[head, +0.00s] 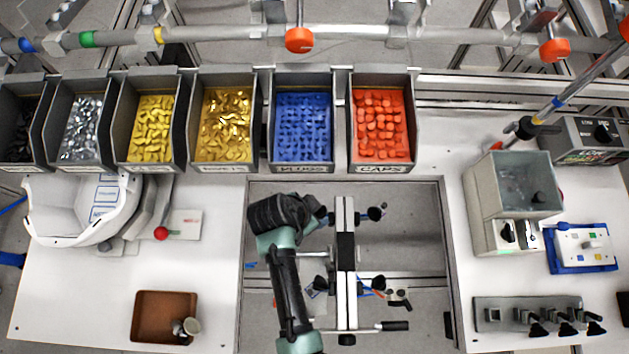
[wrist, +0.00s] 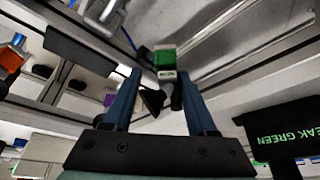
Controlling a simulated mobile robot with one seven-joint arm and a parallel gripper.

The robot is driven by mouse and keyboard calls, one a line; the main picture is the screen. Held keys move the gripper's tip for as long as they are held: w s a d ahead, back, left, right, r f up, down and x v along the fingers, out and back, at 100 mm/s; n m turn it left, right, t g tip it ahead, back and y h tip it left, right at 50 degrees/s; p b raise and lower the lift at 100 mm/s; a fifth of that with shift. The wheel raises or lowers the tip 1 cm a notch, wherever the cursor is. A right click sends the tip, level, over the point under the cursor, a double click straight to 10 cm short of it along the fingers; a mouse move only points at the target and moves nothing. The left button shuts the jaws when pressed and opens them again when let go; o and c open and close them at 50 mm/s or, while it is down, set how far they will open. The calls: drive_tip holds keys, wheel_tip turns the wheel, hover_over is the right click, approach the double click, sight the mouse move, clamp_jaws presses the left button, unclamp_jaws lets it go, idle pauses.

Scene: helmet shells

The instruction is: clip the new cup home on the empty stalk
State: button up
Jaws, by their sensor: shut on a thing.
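My gripper (wrist: 160,80) shows in the wrist view with its two blue fingers close around a small dark, cone-shaped piece, which looks like the cup (wrist: 152,101). In the head view my arm covers the gripper and the cup. A frame (head: 345,250) with a long upright bar stands over the opening in the table, just right of my arm. Dark cups or knobs sit at its sides, one at the upper right (head: 376,212) and one at the middle right (head: 380,284). I cannot tell which stalk is empty; the upper left of the frame is partly behind my arm.
A brown tray (head: 150,315) at the lower left holds a small pale, cup-like piece (head: 187,327). Part bins (head: 303,168) line the back. A white helmet shell (head: 75,215) lies at left. A grey box (head: 480,200) and a clamp plate (head: 520,308) stand at right.

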drive_tip(key=shift+s+d+f, duration=0.1)
drive_tip(key=shift+s+f, duration=0.1)
drive_tip(key=shift+f, duration=0.1)
drive_tip(key=o, duration=1.4)
drive_tip(key=shift+o, duration=0.2)
drive_tip(key=shift+w+r, duration=0.1)
